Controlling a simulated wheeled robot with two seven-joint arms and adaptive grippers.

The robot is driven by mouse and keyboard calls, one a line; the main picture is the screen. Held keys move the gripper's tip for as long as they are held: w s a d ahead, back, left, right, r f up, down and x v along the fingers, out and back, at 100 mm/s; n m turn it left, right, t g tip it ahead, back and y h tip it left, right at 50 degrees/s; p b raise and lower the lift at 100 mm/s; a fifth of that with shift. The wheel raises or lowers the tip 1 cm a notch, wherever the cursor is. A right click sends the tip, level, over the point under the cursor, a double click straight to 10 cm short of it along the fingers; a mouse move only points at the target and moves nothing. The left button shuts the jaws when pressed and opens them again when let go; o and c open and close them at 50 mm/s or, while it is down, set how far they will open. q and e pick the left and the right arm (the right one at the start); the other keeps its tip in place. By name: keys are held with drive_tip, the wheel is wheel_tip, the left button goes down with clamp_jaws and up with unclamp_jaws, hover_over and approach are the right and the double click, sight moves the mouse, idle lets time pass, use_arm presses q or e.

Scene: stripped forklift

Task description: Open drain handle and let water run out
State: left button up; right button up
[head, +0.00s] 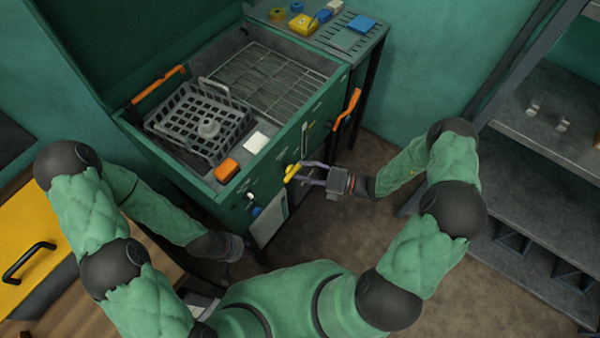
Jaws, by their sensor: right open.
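A yellow handle (292,172) sits on the front panel of the green wash cabinet (265,185); I take it as the drain handle. My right gripper (306,172) is open in front of it, with its fingertips close to the handle. I cannot tell whether they touch it. My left gripper (235,250) hangs low in front of the cabinet's left part; its fingers are too dark and hidden to read. No running water shows.
A grey basket (190,122) and a wire rack (270,80) lie in the cabinet's basin. An orange lever (347,108) sticks out at its right end. A side table (350,40) stands behind, grey shelves (540,130) at right, a yellow drawer front (40,230) at left.

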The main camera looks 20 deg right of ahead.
drive_tip(key=shift+x, duration=0.8)
drive_tip(key=shift+c, duration=0.3)
drive_tip(key=c, duration=0.9)
clamp_jaws()
drive_tip(key=shift+s+f, duration=0.1)
